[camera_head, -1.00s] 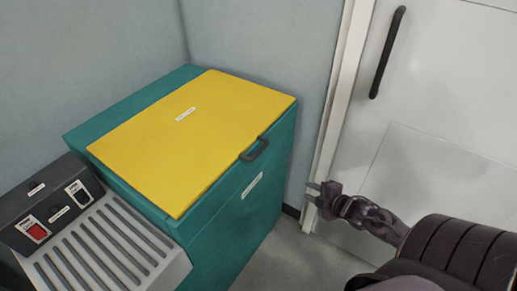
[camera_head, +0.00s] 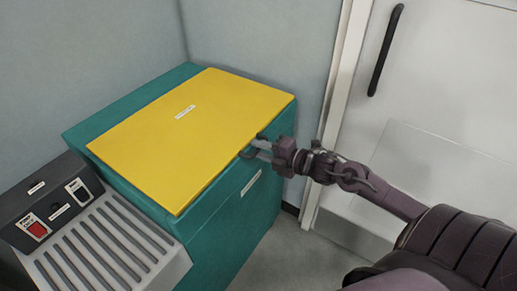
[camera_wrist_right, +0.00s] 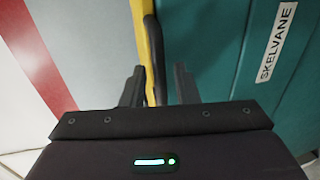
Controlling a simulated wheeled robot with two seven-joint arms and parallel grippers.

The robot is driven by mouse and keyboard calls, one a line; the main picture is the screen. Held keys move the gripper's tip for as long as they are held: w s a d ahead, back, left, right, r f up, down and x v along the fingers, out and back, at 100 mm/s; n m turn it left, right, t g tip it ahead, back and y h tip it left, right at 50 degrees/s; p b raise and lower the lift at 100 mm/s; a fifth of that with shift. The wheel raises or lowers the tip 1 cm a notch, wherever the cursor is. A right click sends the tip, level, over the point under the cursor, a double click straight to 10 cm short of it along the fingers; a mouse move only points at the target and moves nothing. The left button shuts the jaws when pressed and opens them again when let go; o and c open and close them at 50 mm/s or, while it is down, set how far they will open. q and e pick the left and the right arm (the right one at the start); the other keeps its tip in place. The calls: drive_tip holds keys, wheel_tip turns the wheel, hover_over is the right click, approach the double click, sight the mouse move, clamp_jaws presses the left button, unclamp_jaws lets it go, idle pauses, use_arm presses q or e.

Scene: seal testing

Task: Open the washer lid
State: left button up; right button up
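The washer is a teal box (camera_head: 232,219) with a flat yellow lid (camera_head: 195,130), which is shut. A dark handle (camera_head: 248,153) sits on the lid's front right edge. My right gripper (camera_head: 262,148) is at this handle. In the right wrist view its two fingers (camera_wrist_right: 158,88) are apart, with the yellow lid edge (camera_wrist_right: 147,40) and the dark handle (camera_wrist_right: 151,60) between them. A gap shows between the handle and the right-hand finger. Contact cannot be told. My left gripper is not in view.
A grey slatted unit (camera_head: 105,250) with a red switch and a dark switch stands at the washer's left. A white door (camera_head: 430,90) with a dark bar handle is at the right. Grey walls stand close behind the washer. Bare floor (camera_head: 275,255) lies in front.

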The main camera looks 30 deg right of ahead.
drive_tip(key=shift+w+a+f, duration=0.1)
drive_tip(key=shift+w+a, duration=0.1)
drive_tip(key=shift+w, duration=0.35)
drive_tip(key=shift+c, duration=0.3)
clamp_jaws()
